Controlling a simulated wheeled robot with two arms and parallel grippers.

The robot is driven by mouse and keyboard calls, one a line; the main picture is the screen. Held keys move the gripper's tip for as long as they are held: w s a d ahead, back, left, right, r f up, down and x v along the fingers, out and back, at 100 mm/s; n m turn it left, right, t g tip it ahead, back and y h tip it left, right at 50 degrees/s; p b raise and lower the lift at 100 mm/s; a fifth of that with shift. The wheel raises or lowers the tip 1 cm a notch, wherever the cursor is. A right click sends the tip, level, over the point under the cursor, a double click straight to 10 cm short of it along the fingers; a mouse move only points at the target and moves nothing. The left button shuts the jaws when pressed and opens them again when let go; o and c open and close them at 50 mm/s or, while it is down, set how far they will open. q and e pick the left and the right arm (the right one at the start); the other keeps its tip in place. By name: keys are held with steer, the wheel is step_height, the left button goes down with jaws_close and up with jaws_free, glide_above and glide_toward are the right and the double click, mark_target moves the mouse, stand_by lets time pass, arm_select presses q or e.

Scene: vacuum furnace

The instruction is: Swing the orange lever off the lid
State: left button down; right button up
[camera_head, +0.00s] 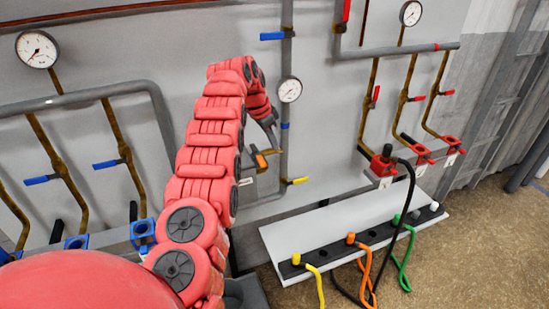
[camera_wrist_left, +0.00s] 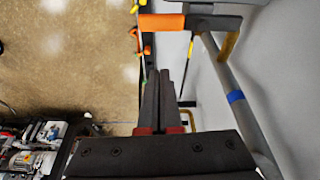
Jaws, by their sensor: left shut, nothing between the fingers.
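The orange lever (camera_head: 261,160) shows small in the head view, just below and left of my left gripper (camera_head: 275,138). In the left wrist view the orange grip (camera_wrist_left: 161,22) sits on a dark bar running sideways across the top. My left gripper (camera_wrist_left: 160,78) is shut and empty, its fingers pointing up the picture toward the grip, with a visible gap between them in that view. The lid cannot be made out clearly; my red arm covers part of the wall there. My right gripper is not in view.
A grey pipe (camera_wrist_left: 231,95) with a blue band runs close beside the gripper. A yellow handle (camera_head: 298,181) and a gauge (camera_head: 290,90) are near the lever. A white shelf (camera_head: 335,213) with coloured plugs stands at right. Open floor (camera_head: 455,262) lies beyond.

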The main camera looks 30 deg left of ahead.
arm_select(q)
steer(key=p+v, duration=0.1)
steer(key=v, duration=0.4)
steer(key=shift+s+r, duration=0.15)
steer(key=shift+r, duration=0.25)
steer(key=shift+s, duration=0.1)
